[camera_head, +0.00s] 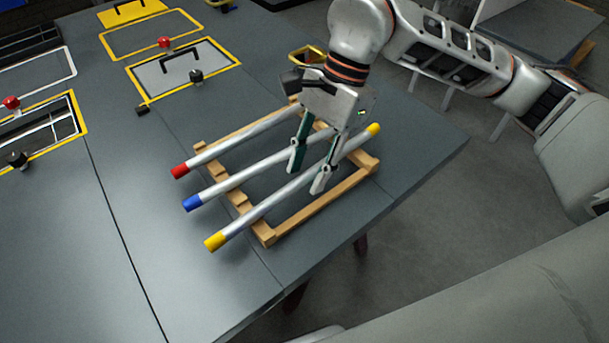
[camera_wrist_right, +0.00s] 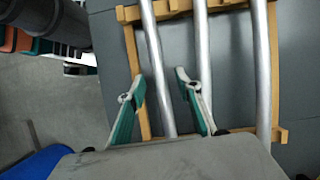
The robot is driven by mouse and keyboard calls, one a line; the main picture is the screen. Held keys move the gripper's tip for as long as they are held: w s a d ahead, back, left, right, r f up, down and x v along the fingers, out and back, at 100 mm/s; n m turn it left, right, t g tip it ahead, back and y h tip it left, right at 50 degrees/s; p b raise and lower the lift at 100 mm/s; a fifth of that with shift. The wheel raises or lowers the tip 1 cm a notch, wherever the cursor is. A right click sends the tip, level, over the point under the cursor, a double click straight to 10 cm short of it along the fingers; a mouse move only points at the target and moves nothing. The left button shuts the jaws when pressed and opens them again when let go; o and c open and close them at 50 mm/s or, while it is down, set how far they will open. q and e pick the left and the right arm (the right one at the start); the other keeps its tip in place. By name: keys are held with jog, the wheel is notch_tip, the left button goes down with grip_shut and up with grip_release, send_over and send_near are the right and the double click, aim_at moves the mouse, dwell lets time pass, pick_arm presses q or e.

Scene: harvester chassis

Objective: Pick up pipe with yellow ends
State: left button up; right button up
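The pipe with yellow ends (camera_head: 268,204) is a silver tube lying across a wooden rack (camera_head: 318,205), nearest the table's front edge. My right gripper (camera_head: 304,180) is open and points down at its middle, with one finger on each side of its line. In the right wrist view, the leftmost pipe (camera_wrist_right: 158,75) runs between the open fingers (camera_wrist_right: 163,97); its ends are out of that view. I see no contact, and the exact height of the fingertips is hard to tell. My left gripper is not in view.
A pipe with a blue end (camera_head: 235,180) and a pipe with a red end (camera_head: 225,148) lie parallel on the rack. Yellow-framed panels (camera_head: 185,70) with handles and knobs are at the back left. The grey table (camera_head: 180,270) is clear at front left.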

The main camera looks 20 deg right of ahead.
grip_shut()
jog(key=shift+r, duration=0.15)
